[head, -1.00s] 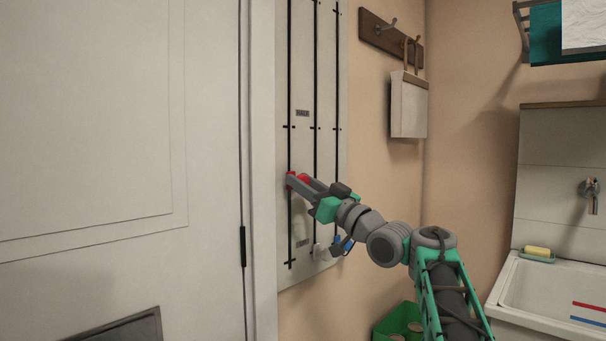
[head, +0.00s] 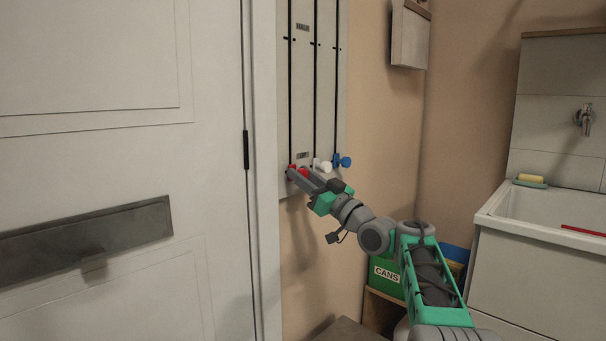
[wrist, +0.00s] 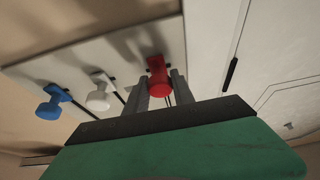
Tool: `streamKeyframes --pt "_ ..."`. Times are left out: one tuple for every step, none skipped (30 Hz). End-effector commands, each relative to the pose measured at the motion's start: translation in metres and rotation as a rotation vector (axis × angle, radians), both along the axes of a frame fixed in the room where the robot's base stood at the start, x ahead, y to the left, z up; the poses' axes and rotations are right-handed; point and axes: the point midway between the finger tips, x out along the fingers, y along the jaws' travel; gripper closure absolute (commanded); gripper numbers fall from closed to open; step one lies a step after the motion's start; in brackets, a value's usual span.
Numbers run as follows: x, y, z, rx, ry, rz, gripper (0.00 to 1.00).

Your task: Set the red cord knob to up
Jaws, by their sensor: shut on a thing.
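The red cord knob (head: 303,173) sits at the low end of the left slot on the wall panel (head: 302,95), roughly level with the other knobs. My gripper (head: 298,172) is shut on it, partly hiding it. In the wrist view the red knob (wrist: 158,80) shows between the two fingers of my gripper (wrist: 160,90). The panel carries a HALF label (head: 302,27) higher up and a lower label (head: 302,155), too small to read surely, just above the red knob.
A white knob (head: 322,165) and a blue knob (head: 342,161) sit close to the right of my gripper. A white door (head: 120,130) is at left. A green CANS box (head: 387,276) and a sink (head: 560,215) are at right.

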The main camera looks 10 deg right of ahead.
Motion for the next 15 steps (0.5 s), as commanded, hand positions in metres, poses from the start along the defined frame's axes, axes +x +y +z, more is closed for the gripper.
streamKeyframes --pt "0.0006 0.0005 -0.0029 0.000 0.005 0.002 1.00" --pt "0.0005 0.0005 -0.0027 0.001 0.004 0.002 1.00" --pt "0.0006 0.0004 -0.0025 0.001 0.004 0.002 1.00" --pt "0.0006 0.0004 -0.0025 0.001 0.004 0.002 1.00" --pt "0.0005 0.0004 -0.0024 0.001 0.005 0.002 1.00" --pt "0.0005 0.0004 -0.0023 0.000 0.004 0.001 1.00" --pt "0.0005 0.0004 -0.0022 0.000 0.004 0.001 1.00" --pt "0.0005 0.0003 -0.0021 0.000 0.004 0.001 0.69" --pt "0.0004 0.0003 -0.0021 0.000 0.004 0.001 0.65" --pt "0.0004 0.0003 -0.0018 0.000 0.004 0.001 0.63" --pt "0.0003 0.0003 -0.0016 0.000 0.003 0.001 0.61" --pt "0.0003 0.0002 -0.0012 0.000 0.003 0.001 0.57" --pt "0.0002 0.0002 -0.0010 0.001 0.002 0.001 0.55" --pt "0.0001 0.0001 -0.0007 0.000 0.001 0.000 0.52" --pt "0.0001 0.0001 -0.0004 0.000 0.001 0.000 0.49"
